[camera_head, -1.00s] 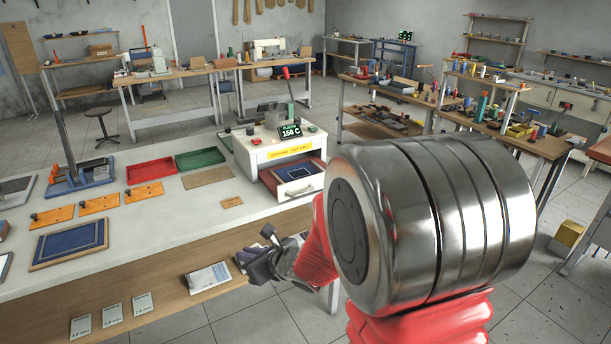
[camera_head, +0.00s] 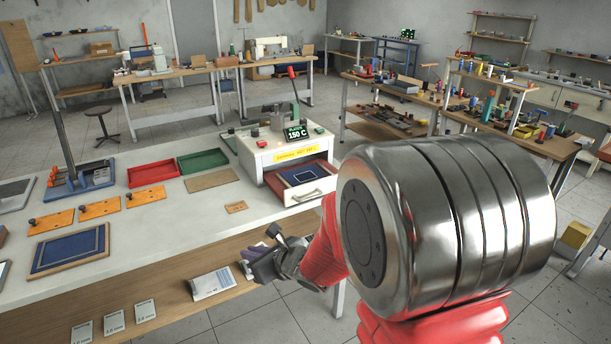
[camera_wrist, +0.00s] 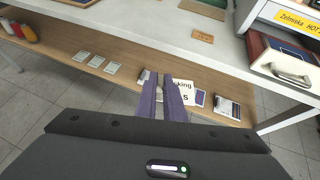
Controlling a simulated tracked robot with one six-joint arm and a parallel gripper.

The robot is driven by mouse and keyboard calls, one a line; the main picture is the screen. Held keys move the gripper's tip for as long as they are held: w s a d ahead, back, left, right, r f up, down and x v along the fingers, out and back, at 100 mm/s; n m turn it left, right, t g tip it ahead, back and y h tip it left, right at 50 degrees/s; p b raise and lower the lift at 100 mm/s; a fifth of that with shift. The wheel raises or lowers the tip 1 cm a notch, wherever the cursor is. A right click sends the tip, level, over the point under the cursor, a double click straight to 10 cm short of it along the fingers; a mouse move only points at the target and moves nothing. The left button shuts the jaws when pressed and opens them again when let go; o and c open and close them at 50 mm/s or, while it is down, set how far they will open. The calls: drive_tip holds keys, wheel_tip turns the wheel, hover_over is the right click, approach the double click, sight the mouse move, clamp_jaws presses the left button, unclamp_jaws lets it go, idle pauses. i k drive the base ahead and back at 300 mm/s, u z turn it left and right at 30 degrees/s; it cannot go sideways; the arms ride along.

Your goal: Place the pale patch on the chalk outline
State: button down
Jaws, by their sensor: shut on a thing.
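My gripper (camera_head: 262,264) is shut in front of the bench's near edge, above the lower shelf. In the wrist view its two purple-grey fingers (camera_wrist: 166,82) are close together. What they hold is thin or hidden, and I cannot make it out. The pale patch cannot be told with certainty in either view. A pale outline shows on a dark blue panel (camera_head: 314,179) in the open drawer (camera_head: 310,194) of the heat press (camera_head: 277,151), right of and beyond my gripper. Another blue panel with a pale border (camera_head: 68,250) lies on the bench at left.
The white bench (camera_head: 190,225) also holds a red tray (camera_head: 152,174), a green tray (camera_head: 203,161) and orange boards (camera_head: 100,207). The shelf below has cards and a printed packet (camera_head: 212,284). The drawer handle (camera_wrist: 292,78) juts over the bench edge. The bench middle is mostly clear.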

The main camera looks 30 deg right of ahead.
sight(306, 177)
drive_tip(key=i, duration=0.85)
drive_tip(key=u, duration=0.05)
